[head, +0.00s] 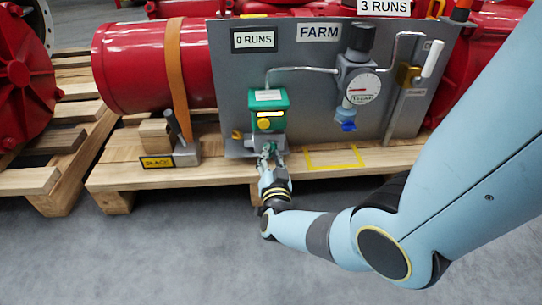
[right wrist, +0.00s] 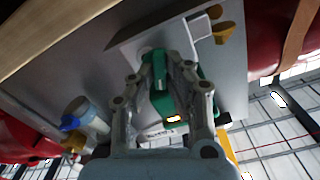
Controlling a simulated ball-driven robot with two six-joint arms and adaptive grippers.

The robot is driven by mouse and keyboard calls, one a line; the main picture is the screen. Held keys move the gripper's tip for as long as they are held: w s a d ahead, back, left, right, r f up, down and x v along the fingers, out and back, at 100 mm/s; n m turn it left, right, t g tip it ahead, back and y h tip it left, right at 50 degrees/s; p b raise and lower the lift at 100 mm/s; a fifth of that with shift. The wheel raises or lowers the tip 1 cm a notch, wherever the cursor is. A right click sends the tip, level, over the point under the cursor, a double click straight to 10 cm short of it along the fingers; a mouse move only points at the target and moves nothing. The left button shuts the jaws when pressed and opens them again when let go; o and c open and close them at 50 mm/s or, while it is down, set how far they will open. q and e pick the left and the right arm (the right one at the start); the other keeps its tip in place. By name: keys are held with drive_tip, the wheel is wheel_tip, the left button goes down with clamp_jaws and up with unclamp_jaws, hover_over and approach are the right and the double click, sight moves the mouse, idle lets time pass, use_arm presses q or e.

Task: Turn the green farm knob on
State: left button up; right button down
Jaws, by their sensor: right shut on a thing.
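My right gripper (head: 268,150) is at the lower end of this box, reaching in from the front. In the right wrist view my right gripper (right wrist: 165,62) has its fingers on either side of the green knob (right wrist: 159,72) and is shut on it. The fingers partly cover the knob, so its exact angle cannot be told. My left gripper is not in view.
A regulator with a round gauge (head: 362,88) and a white-handled lever (head: 433,58) are to the right on the panel. A small block with a lever (head: 184,150) stands left on the wooden pallet (head: 125,180). The floor in front is clear.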

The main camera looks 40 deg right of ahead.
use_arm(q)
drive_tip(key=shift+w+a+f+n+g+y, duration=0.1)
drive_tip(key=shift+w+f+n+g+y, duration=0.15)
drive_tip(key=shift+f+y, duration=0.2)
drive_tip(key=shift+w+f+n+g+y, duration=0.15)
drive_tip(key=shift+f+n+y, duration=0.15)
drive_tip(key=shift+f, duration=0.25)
use_arm(e)
drive_tip(key=shift+n, duration=2.2)
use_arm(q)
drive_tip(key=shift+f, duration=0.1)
use_arm(e)
drive_tip(key=shift+f, duration=0.1)
drive_tip(key=c, duration=1.3)
unclamp_jaws()
drive_tip(key=shift+c, duration=0.2)
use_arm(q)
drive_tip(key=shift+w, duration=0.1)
use_arm(e)
drive_tip(key=shift+s, duration=0.1)
drive_tip(key=v, duration=1.2)
